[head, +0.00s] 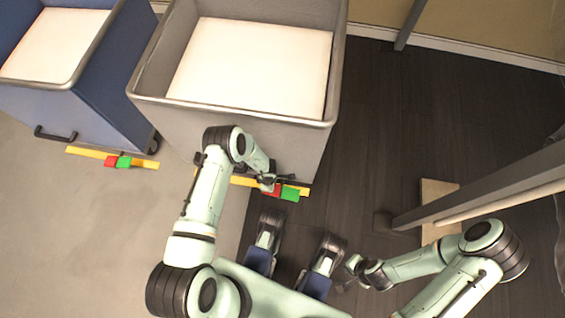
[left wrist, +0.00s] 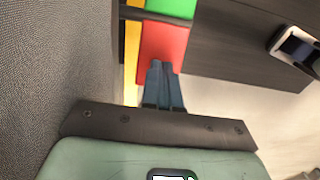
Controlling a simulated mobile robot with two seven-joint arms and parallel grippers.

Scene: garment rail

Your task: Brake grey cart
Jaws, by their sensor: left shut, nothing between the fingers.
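The grey cart (head: 237,62) stands at the top centre of the head view, with a pale panel inside. Along its lower front runs a yellow bar (head: 241,181) with a red pedal (head: 270,189) and a green pedal (head: 290,194). My left gripper (head: 267,184) is shut and empty at the red pedal, partly covering it. In the left wrist view the closed fingertips (left wrist: 161,66) overlap the red pedal (left wrist: 165,42), with the green pedal (left wrist: 172,8) beyond; I cannot tell if they touch. My right gripper (head: 346,274) is low, away from the cart, its jaws unclear.
A blue cart (head: 110,95) with its own yellow bar (head: 85,151), red pedal (head: 110,161) and green pedal (head: 124,162) stands left of the grey cart. A metal rail frame (head: 480,190) crosses the right side. Dark floor (head: 420,110) right of the grey cart is clear.

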